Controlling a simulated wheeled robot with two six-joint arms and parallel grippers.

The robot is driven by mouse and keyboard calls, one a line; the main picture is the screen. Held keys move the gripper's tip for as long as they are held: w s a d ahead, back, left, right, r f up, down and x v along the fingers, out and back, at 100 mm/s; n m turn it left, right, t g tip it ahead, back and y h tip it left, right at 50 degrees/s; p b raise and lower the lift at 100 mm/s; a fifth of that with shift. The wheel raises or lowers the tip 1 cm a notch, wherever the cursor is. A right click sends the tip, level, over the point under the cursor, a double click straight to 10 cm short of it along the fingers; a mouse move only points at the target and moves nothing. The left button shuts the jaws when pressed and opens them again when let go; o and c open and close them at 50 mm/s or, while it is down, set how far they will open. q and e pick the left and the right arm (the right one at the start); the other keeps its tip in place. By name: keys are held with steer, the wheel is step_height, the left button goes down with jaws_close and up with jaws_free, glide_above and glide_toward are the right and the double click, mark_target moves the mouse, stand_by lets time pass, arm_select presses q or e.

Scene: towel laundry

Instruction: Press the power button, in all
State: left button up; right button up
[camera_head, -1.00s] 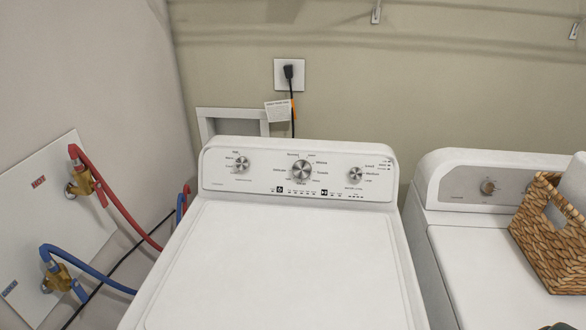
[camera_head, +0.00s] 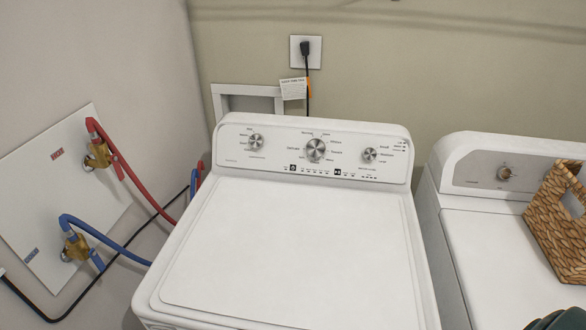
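A white top-loading washer (camera_head: 290,245) stands in the middle of the view with its lid shut. Its control panel (camera_head: 230,155) at the back has a large centre knob (camera_head: 316,150), a left knob (camera_head: 256,141) and a right knob (camera_head: 369,155). Below the centre knob is a row of small marks with two black square symbols; the left one, a round symbol on black (camera_head: 293,168), looks like the power button. Neither gripper shows clearly. A dark green shape (camera_head: 562,322) is cut off at the bottom right, and I cannot tell what it is.
A second white machine (camera_head: 500,225) stands close on the right, with a wicker basket (camera_head: 555,215) on it. Red (camera_head: 135,185) and blue (camera_head: 110,235) hoses run from the left wall to behind the washer. An outlet with a black plug (camera_head: 305,50) is on the back wall.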

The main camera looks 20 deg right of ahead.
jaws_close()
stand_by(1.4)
